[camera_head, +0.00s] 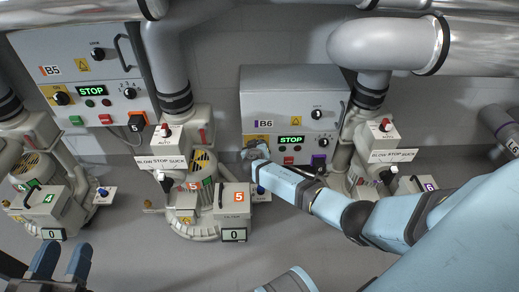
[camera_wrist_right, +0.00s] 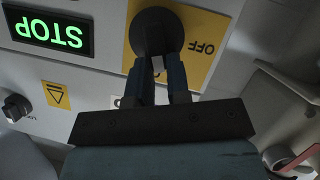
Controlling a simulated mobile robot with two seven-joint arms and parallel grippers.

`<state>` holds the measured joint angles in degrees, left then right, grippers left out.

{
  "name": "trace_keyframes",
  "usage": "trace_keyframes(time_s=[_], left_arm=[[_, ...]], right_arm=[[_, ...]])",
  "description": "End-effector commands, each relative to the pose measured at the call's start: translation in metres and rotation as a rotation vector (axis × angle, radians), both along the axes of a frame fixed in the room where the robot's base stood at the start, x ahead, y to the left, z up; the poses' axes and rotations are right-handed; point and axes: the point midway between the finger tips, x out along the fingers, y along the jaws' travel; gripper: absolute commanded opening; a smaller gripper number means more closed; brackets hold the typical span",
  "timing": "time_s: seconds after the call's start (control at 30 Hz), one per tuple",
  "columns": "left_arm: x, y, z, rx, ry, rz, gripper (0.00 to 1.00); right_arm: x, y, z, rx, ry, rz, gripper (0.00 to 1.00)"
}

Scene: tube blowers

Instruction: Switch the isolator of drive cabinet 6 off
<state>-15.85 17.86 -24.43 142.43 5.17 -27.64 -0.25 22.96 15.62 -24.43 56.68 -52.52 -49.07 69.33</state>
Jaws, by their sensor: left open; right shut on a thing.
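Drive cabinet 6 (camera_head: 290,86) is the grey box on the wall right of centre, with a B6 label and a purple 6 tag (camera_head: 318,160). Its isolator has a yellow plate (camera_head: 253,139) at the lower left, mostly hidden by my right gripper (camera_head: 256,150). In the right wrist view, the right gripper (camera_wrist_right: 161,82) is shut on the black isolator handle (camera_wrist_right: 153,33). The word OFF shows on the yellow plate (camera_wrist_right: 205,40) beside it. The handle's exact position is hard to tell. My left gripper (camera_head: 61,262) is open and empty at the lower left, away from the cabinets.
The cabinet's green STOP display (camera_head: 290,140) is lit. Cabinet B5 (camera_head: 80,70) hangs at the left with its own isolator (camera_head: 61,98). Blower 5 (camera_head: 205,195) stands below, between the cabinets. Thick pipes (camera_head: 385,43) run along the top right. The lower middle floor is clear.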

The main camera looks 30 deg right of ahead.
Motion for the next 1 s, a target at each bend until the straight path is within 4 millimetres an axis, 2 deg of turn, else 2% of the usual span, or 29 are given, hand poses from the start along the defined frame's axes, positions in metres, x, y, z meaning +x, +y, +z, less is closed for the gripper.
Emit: trace_keyframes(time_s=[0.4, 0.93, 0.97, 1.0], left_arm=[[0.0059, 0.0030, 0.0009, 0.042, -0.082, 0.006, 0.43], [0.0049, 0.0051, 0.0024, 0.060, -0.099, 0.002, 0.43], [0.0050, 0.0051, 0.0025, 0.060, -0.099, 0.002, 0.43], [0.0049, 0.0050, 0.0024, 0.060, -0.099, 0.002, 0.43]], right_arm=[[0.0030, 0.0048, -0.0041, -0.168, 0.104, -0.001, 0.00], [0.0032, 0.0053, -0.0036, -0.193, 0.118, 0.000, 0.00], [0.0032, 0.0053, -0.0036, -0.193, 0.118, 0.000, 0.19], [0.0032, 0.0053, -0.0036, -0.193, 0.118, 0.000, 0.28]])
